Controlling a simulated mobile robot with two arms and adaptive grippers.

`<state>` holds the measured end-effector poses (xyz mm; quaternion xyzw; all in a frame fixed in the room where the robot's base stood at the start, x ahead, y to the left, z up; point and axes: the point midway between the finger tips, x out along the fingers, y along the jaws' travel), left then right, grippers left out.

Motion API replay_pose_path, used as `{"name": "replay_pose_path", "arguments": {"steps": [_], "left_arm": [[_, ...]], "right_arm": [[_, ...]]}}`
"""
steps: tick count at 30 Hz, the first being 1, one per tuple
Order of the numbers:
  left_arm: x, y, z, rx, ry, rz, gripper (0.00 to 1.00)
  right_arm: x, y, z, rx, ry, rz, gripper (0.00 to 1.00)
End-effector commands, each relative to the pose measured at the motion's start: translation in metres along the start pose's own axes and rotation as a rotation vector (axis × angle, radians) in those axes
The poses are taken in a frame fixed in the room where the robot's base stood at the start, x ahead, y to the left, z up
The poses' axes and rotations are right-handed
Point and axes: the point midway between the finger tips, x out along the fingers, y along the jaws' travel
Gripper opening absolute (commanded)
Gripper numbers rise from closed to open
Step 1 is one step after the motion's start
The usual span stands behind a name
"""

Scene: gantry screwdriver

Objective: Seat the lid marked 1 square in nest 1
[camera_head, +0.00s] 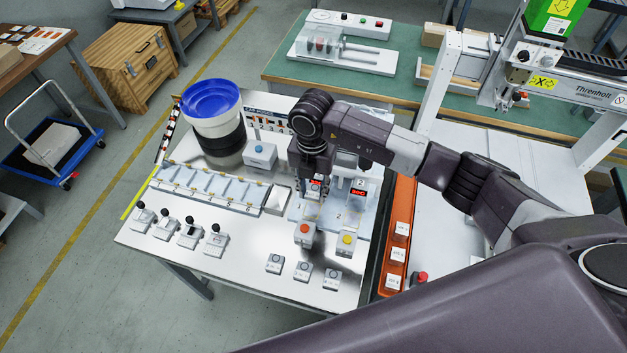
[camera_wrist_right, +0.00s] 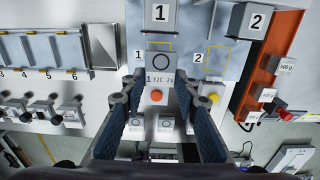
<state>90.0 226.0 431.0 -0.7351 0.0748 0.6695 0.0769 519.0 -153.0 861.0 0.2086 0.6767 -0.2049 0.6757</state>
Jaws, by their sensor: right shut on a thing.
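My right gripper (camera_wrist_right: 158,88) points down over the work plate, its two blue-padded fingers closed on a grey square lid (camera_wrist_right: 161,64). In the head view my right gripper (camera_head: 312,208) hides most of nest 1. Nest 2 (camera_wrist_right: 218,56), a yellow outline, is empty. My left gripper is out of view.
Posts marked 1 (camera_wrist_right: 160,18) and 2 (camera_wrist_right: 252,22) stand behind the nests. Orange (camera_head: 305,230) and yellow (camera_head: 347,240) buttons sit in front. Several ringed grey blocks (camera_head: 303,271) lie near the front edge. An orange tray (camera_head: 383,265) is on the right.

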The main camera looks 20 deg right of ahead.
Motion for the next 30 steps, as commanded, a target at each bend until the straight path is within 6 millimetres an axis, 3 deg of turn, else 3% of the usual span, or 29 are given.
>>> {"name": "replay_pose_path", "arguments": {"steps": [11,21,30], "left_arm": [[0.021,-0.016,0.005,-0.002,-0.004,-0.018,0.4],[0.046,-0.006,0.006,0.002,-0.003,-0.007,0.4],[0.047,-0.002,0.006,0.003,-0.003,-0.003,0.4]], "right_arm": [[0.028,0.0,0.0,0.001,0.0,-0.001,0.12],[0.061,0.0,0.0,0.001,0.0,0.0,0.12],[0.064,0.0,0.0,0.001,-0.001,0.0,0.12]]}}
